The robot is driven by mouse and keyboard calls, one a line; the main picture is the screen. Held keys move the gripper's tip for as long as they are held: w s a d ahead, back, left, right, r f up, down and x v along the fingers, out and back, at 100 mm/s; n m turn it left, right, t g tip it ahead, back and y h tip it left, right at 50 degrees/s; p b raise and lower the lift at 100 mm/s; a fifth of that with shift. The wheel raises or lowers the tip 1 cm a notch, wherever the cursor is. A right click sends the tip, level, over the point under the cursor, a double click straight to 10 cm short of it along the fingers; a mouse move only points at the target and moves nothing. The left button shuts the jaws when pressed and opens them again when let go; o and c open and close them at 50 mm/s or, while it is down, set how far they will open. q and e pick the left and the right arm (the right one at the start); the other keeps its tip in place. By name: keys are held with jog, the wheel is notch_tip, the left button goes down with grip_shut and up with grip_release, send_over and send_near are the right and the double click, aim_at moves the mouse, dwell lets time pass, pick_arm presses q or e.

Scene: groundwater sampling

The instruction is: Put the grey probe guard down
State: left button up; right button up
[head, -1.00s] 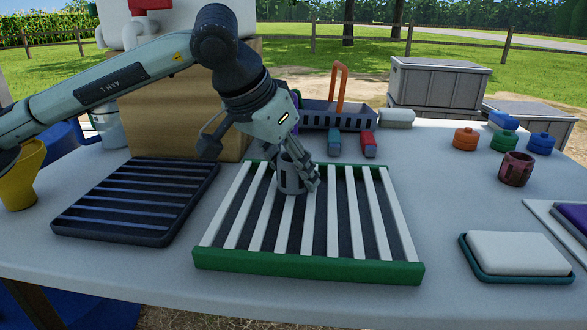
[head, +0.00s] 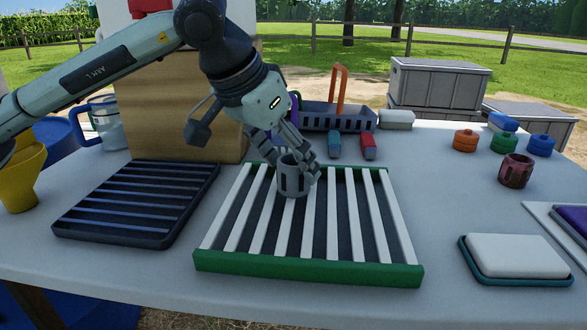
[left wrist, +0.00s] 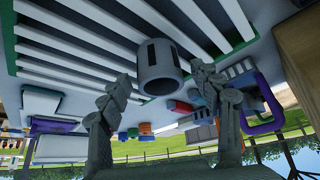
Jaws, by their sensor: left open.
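The grey probe guard (head: 292,178) is a short slotted cylinder. It stands upright on the white slats of the green-ended rack (head: 310,267). My left gripper (head: 290,160) is open just behind and above the guard, with its fingers close to it. In the left wrist view the guard (left wrist: 159,68) shows beyond and between the two spread fingertips of my left gripper (left wrist: 160,80). I cannot tell whether a finger still touches it. My right gripper is not in view.
A dark slatted tray (head: 140,200) lies left of the rack. A dark red slotted cup (head: 515,170) and a white pad on a teal tray (head: 515,256) are at the right. A dark basket with an orange handle (head: 339,95) stands behind. The table between rack and teal tray is clear.

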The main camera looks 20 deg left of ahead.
pick_arm(q)
jog(key=v, duration=0.9)
jog(key=shift+r, duration=0.15)
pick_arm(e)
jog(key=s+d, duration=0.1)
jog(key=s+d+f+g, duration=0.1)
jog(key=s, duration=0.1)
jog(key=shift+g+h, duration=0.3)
pick_arm(q)
jog(key=shift+s, duration=0.1)
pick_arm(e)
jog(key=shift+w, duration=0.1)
